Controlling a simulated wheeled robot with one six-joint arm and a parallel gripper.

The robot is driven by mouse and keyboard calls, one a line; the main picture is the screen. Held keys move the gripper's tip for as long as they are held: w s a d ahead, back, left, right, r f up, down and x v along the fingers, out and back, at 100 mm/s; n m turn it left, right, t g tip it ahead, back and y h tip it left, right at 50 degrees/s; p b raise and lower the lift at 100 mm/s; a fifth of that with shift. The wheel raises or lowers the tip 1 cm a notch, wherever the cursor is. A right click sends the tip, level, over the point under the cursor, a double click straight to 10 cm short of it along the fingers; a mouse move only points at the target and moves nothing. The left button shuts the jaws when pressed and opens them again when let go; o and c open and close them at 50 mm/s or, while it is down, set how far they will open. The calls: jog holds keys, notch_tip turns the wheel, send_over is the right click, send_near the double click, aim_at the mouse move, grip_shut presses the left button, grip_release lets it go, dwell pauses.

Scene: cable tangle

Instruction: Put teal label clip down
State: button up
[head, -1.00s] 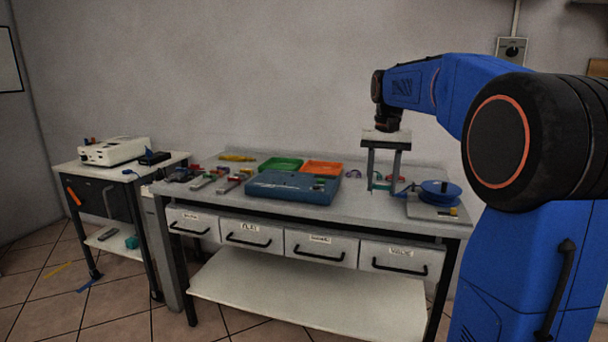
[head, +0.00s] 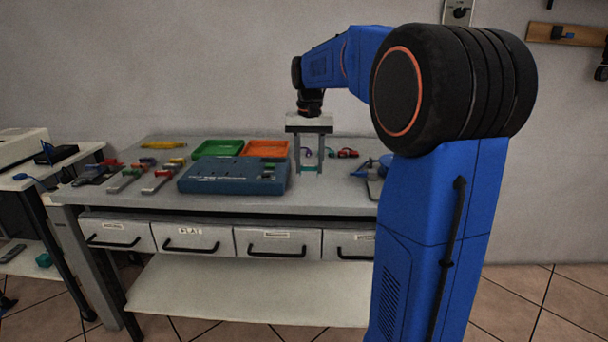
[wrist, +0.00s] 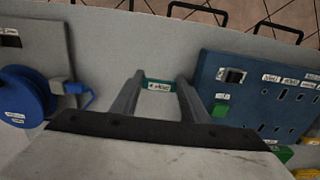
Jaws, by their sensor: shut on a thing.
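The teal label clip (wrist: 159,85) is a small flat piece with a white printed label. It sits between the two fingertips of my gripper (wrist: 160,88) in the wrist view. In the head view, the clip (head: 311,169) shows as a thin teal strip between the fingertips of my gripper (head: 308,171), which points straight down. My gripper is shut on the clip, close over the bench top between the blue socket box and the cable reel. I cannot tell whether the clip touches the bench.
The blue socket box (head: 233,176) stands left of my gripper. Green (head: 218,148) and orange (head: 266,148) trays lie behind it. The blue cable reel (wrist: 21,98) is on the other side. Small coloured cables (head: 342,153) lie behind. The bench (head: 330,200) is bare near its front edge.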

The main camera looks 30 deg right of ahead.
aim_at(309, 167)
jog(key=shift+f, duration=2.05)
jog(key=o, duration=1.1)
jog(key=shift+f, duration=0.1)
notch_tip(309, 167, up, 12)
jog(key=shift+r, duration=0.15)
jog(key=s+a+f+n+t, duration=0.1)
jog(key=s+a+f, duration=0.4)
jog(key=s, duration=0.5)
jog(key=s+a+f+n+t, duration=0.2)
jog(key=s+a+f, duration=0.3)
jog(key=s+f, duration=0.3)
jog(key=s+a+f+n+t, duration=0.1)
jog(key=s+a+f+n, duration=0.2)
jog(key=s, duration=0.9)
jog(key=shift+a+f+n+t, duration=0.15)
jog(key=shift+a+f, duration=0.25)
jog(key=shift+f, duration=0.4)
jog(key=shift+a+f+n+t, duration=0.1)
jog(key=shift+a+f, duration=0.3)
jog(key=shift+f, duration=0.35)
jog(key=shift+a+f+n+t, duration=0.15)
jog(key=shift+a+f, duration=0.25)
jog(key=shift+f, duration=0.4)
